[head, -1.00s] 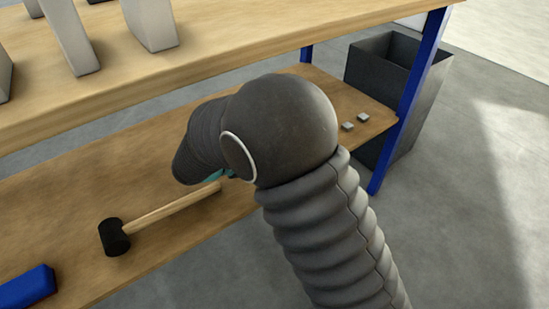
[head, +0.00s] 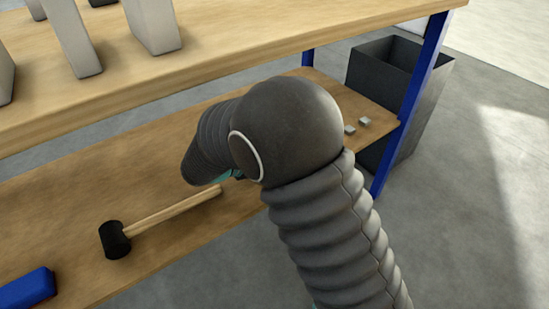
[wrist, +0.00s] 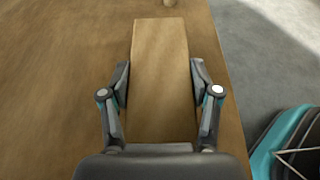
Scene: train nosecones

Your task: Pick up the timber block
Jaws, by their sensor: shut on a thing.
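The timber block (wrist: 161,75) is a long, plain wooden block in the middle of the wrist view. My gripper (wrist: 161,88) is shut on it, with one finger against each long side. The block's near end is hidden by the gripper body. In the head view the block and the fingers are hidden behind my dark, ribbed arm, over the lower wooden shelf (head: 60,215). I cannot tell whether the block touches the shelf or hangs just above it.
A mallet (head: 150,220) lies on the lower shelf, left of my arm. A blue object (head: 27,290) lies at the lower left. Two small grey blocks (head: 364,121) sit near the right end. The upper shelf (head: 240,65) overhangs. A dark bin (head: 420,95) stands beyond a blue post (head: 412,105).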

